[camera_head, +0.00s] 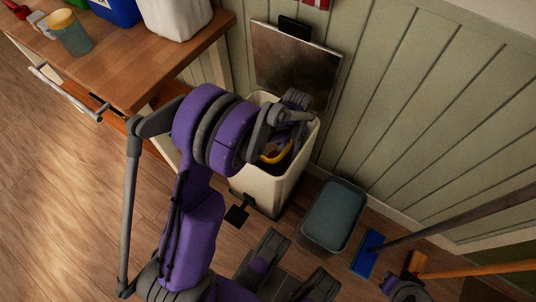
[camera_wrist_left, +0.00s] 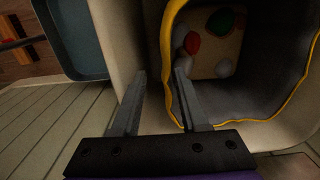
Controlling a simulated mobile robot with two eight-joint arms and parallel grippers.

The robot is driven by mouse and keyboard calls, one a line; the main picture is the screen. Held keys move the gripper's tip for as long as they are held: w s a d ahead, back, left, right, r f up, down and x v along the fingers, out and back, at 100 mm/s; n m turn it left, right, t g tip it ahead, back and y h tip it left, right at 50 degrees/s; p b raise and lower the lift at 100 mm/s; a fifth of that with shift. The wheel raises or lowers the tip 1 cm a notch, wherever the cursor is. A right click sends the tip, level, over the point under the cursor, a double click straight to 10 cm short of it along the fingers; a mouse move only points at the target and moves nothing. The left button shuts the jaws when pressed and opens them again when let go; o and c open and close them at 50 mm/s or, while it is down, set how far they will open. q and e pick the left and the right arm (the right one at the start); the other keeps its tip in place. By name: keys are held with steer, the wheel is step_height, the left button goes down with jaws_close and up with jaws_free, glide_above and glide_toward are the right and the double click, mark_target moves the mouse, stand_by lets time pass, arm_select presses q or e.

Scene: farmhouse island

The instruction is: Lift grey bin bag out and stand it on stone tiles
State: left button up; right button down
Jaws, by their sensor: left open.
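The grey bin bag (camera_wrist_left: 266,105) lines a cream bin (camera_head: 293,172) whose lid (camera_head: 296,66) stands open against the wall. The bag's yellow rim shows in the head view (camera_head: 277,155) and in the wrist view. Inside it lie red, green, white and tan bits of rubbish. My left gripper (camera_head: 298,115) is over the bin's mouth on its right side. In the wrist view its open fingers (camera_wrist_left: 160,73) appear on either side of the yellow rim; I cannot tell how deep they reach. My right gripper does not show clearly. I cannot make out the stone tiles.
A blue-grey tub (camera_head: 333,215) stands right of the bin. A blue broom head (camera_head: 368,252) and an orange-handled tool (camera_head: 415,264) lie beyond it. A wooden counter (camera_head: 135,70) is at the upper left. Wooden floor (camera_head: 60,215) is clear at the left.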

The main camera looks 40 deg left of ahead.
mark_target(289, 149)
arm_select(q)
steer(key=f, duration=0.1)
steer(key=f+b, duration=0.1)
steer(key=f, duration=0.1)
steer(key=f+b, duration=0.1)
steer(key=f, duration=0.1)
steer(key=shift+w+a, duration=0.15)
steer(key=shift+a, duration=0.25)
jaws_close()
stand_by(0.9)
